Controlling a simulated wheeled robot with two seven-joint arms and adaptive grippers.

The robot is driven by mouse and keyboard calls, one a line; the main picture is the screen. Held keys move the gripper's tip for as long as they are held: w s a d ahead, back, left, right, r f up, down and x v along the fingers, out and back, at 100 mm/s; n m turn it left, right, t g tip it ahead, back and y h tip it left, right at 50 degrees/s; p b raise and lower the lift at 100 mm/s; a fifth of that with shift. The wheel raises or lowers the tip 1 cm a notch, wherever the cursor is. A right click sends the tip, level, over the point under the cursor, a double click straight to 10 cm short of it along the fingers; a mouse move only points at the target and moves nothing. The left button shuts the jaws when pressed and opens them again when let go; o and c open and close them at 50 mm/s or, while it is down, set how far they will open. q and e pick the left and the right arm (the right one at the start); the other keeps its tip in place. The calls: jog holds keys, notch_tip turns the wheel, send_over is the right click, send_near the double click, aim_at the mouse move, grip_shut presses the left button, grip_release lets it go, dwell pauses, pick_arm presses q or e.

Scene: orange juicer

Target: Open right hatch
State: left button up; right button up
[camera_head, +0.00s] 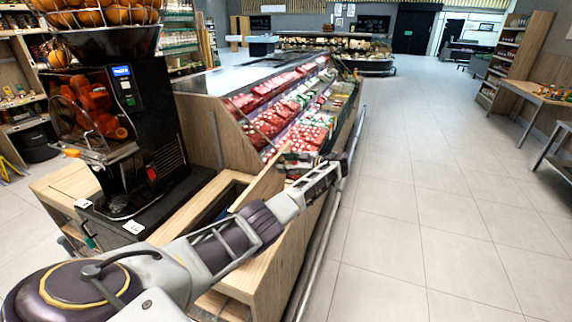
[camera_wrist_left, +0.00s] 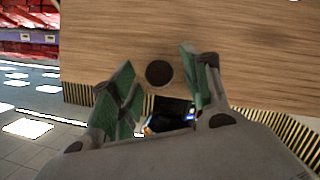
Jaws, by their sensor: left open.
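The wooden hatch panel (camera_head: 262,187) stands raised at a slant beside a dark opening (camera_head: 226,200) in the counter to the right of the juicer. In the left wrist view, a wood-grain panel (camera_wrist_left: 220,25) fills the upper part, with a dark round spot (camera_wrist_left: 159,74) near its lower edge; I cannot tell if it is a hole or a knob. My left gripper (camera_wrist_left: 157,62) is open, its green-padded fingers on either side of this spot. I see no clear contact. In the head view, my left arm reaches across the counter and its end is partly hidden at the panel's far side.
The black juicer (camera_head: 150,120) with oranges on top stands on the left. A refrigerated display (camera_head: 290,115) with red packages lies just beyond my arm, edged by a metal rail (camera_head: 335,215). The tiled floor (camera_head: 440,200) to the right is clear.

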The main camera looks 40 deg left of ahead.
pick_arm(q)
jog(key=v, duration=1.2)
jog(key=shift+m, duration=0.3)
dwell(0.5)
